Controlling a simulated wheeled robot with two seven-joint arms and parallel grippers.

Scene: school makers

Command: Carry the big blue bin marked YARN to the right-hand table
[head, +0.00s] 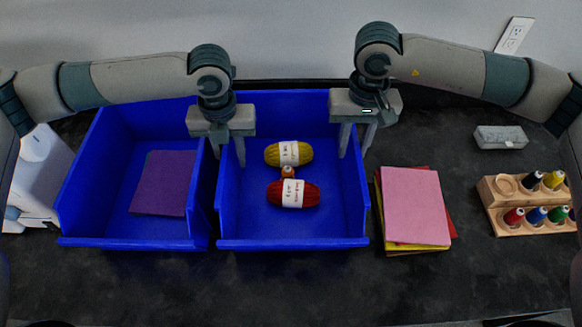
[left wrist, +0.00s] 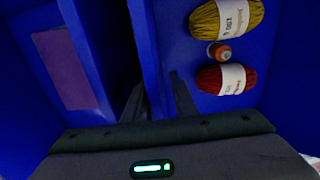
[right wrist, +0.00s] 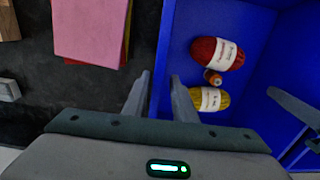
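The big blue bin (head: 290,243) with two yarn balls stands on the dark table; no YARN marking is readable from here. Inside it lie a yellow yarn ball (head: 272,154), a red yarn ball (head: 312,195) and a small orange spool (head: 288,171). My left gripper (head: 230,158) is open, its fingers on either side of the bin's left wall (left wrist: 146,55). My right gripper (head: 356,150) is open, its fingers on either side of the bin's right wall (right wrist: 161,60). The right-hand table is not in view.
A second blue bin (head: 130,242) with purple sheets (head: 165,182) stands close at the left. Coloured sheets (head: 413,205) lie just right of the yarn bin. A wooden spool rack (head: 528,205) and a grey block (head: 500,137) are further right. A wall stands behind.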

